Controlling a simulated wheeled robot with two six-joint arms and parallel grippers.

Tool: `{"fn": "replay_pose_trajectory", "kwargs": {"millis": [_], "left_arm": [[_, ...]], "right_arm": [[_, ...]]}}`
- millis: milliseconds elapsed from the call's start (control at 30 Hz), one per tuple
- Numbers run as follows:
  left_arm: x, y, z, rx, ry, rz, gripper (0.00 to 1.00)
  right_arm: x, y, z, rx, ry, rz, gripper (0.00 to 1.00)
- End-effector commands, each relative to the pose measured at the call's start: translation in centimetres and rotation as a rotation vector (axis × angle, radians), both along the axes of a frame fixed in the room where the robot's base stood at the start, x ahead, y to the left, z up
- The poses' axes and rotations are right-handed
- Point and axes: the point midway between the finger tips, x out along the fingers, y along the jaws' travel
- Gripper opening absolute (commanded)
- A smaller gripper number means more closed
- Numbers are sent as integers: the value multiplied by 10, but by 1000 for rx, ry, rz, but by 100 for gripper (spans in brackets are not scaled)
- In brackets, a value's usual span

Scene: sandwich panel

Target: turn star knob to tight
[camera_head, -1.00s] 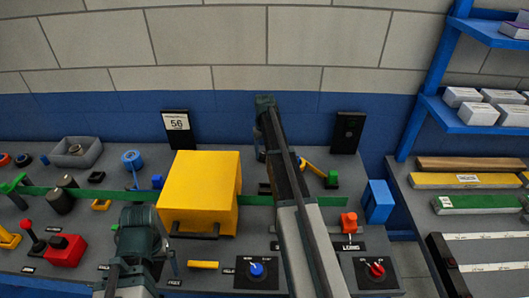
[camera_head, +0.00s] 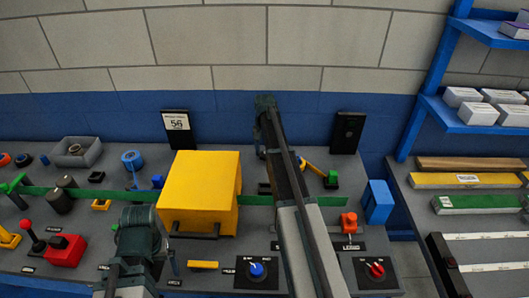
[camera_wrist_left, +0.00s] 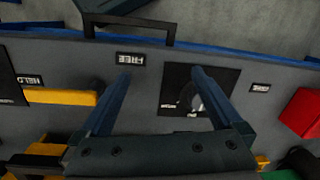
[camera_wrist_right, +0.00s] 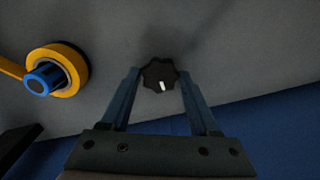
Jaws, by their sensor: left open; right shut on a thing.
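The star knob (camera_wrist_right: 160,74) is black and lobed with a white mark, and shows in the right wrist view on a grey surface. The white mark points toward the bottom of that picture, toward my gripper's palm. My right gripper (camera_wrist_right: 159,76) is shut on the knob, one finger on each side. In the head view my right arm reaches to the back of the bench, and the knob is hidden there. My left gripper (camera_wrist_left: 161,73) is open and empty above the front of the bench, near a black dial plate (camera_wrist_left: 174,88).
A yellow box (camera_head: 200,190) with a dark handle stands left of my right arm. A yellow ring with a blue centre (camera_wrist_right: 42,84) lies beside the knob. A blue knob (camera_head: 257,269), a red knob (camera_head: 377,269) and a red button box (camera_head: 66,251) sit toward the front.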

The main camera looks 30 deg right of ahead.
Motion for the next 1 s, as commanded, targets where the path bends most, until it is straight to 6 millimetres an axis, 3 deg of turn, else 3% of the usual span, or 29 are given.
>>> {"fn": "replay_pose_trajectory", "kwargs": {"millis": [567, 600, 767, 1000], "left_arm": [[0, 0, 0, 0, 0, 0, 100], [0, 0, 0, 0, 0, 0, 100], [0, 0, 0, 0, 0, 0, 100], [0, 0, 0, 0, 0, 0, 100]], "right_arm": [[0, 0, 0, 1, 1, -32, 6], [0, 0, 0, 1, 1, -32, 64], [0, 0, 0, 0, 0, -31, 91], [0, 0, 0, 0, 0, -30, 91]]}}
